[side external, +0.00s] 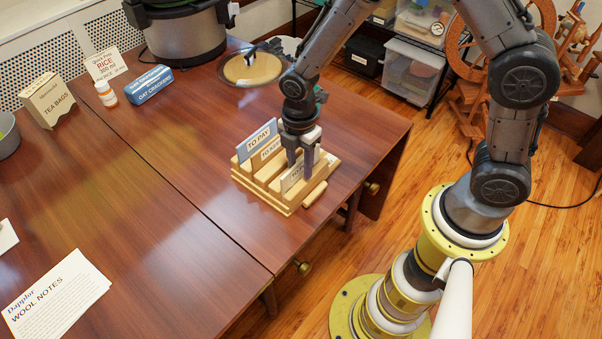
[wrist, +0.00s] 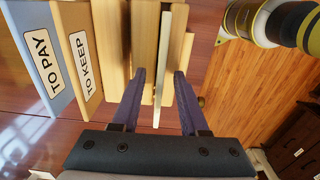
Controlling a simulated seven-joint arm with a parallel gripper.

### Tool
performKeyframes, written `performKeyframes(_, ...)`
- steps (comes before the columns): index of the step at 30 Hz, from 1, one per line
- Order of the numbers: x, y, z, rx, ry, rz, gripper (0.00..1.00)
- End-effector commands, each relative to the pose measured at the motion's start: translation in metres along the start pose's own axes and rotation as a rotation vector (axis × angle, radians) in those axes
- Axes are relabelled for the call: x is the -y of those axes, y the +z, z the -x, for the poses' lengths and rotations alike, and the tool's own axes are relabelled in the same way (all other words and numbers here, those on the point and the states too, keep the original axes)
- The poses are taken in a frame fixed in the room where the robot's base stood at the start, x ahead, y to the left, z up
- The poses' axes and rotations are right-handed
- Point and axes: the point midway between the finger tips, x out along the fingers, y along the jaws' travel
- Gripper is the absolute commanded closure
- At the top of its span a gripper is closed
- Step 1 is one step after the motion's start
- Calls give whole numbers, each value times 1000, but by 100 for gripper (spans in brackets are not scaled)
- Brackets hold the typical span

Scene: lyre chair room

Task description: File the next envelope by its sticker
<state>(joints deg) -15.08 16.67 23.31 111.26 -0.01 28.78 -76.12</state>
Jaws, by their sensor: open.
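A wooden letter rack (side external: 270,199) stands near the table's right edge. A blue-grey panel marked TO PAY (side external: 258,140) is at its back, a wooden panel marked TO KEEP (side external: 266,152) is in front of it, and a third label nearer the front is partly hidden. In the wrist view the TO PAY panel (wrist: 38,60) and TO KEEP panel (wrist: 84,65) lie left of my gripper (wrist: 160,74). A thin pale envelope (wrist: 163,100), seen edge-on, stands between my open fingers in the front part of the rack. Its sticker is not visible. My gripper (side external: 302,164) points down over this part.
A paper headed WOOL NOTES (side external: 56,298) lies front left, with a white piece (side external: 6,236) cut off at the edge. Oat crackers (side external: 149,84), a pill bottle (side external: 105,94), tea bags (side external: 47,101) and a cooker (side external: 183,35) stand behind. The table's middle is clear.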

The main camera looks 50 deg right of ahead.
Motion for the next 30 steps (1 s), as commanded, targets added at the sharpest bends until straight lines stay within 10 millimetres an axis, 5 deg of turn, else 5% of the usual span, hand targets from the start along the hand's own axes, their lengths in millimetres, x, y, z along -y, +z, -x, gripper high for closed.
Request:
performKeyframes(5, 0, 0, 0, 0, 1, 0, 56)
performKeyframes(13, 0, 0, 0, 0, 0, 0, 100)
performKeyframes(30, -1, 0, 8, -1, 3, 0, 100)
